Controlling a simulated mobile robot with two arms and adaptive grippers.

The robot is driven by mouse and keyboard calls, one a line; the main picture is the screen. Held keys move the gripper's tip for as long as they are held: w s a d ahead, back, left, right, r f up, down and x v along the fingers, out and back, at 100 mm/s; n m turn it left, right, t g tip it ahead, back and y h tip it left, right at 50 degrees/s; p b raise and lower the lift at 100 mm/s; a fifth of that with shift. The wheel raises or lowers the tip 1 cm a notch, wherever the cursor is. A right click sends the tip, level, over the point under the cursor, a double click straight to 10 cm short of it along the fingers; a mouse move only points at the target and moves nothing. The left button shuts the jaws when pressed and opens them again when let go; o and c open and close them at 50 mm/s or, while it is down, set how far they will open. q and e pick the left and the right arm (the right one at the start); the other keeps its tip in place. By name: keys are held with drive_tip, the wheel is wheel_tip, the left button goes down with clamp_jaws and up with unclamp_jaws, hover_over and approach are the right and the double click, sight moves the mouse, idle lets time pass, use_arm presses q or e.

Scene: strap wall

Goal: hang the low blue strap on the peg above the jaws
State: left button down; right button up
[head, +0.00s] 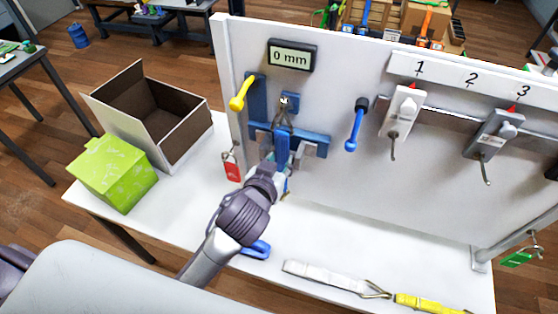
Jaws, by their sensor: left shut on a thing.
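A blue strap (283,148) hangs upright in front of the jaws (307,148) of the blue wall fixture. Its wire end (283,117) points up and overlaps the peg (283,101) on a small blue plate above the jaws. I cannot tell whether the wire is over the peg or only in front of it. My left gripper (274,168) is shut on the blue strap just below the jaws, and its fingers are partly hidden by the wrist. A blue loop (257,249) lies on the bench below; I cannot tell if it belongs to this strap. My right gripper is not in view.
A yellow lever (241,92) and a blue lever (356,126) flank the fixture. A display (292,56) above reads 0 mm. Numbered hooks (394,134) are at right. White (325,274) and yellow (425,304) straps lie on the bench. An open box (181,137) and green box (113,174) stand left.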

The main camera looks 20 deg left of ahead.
use_arm(q)
drive_tip(key=c, duration=0.7)
unclamp_jaws()
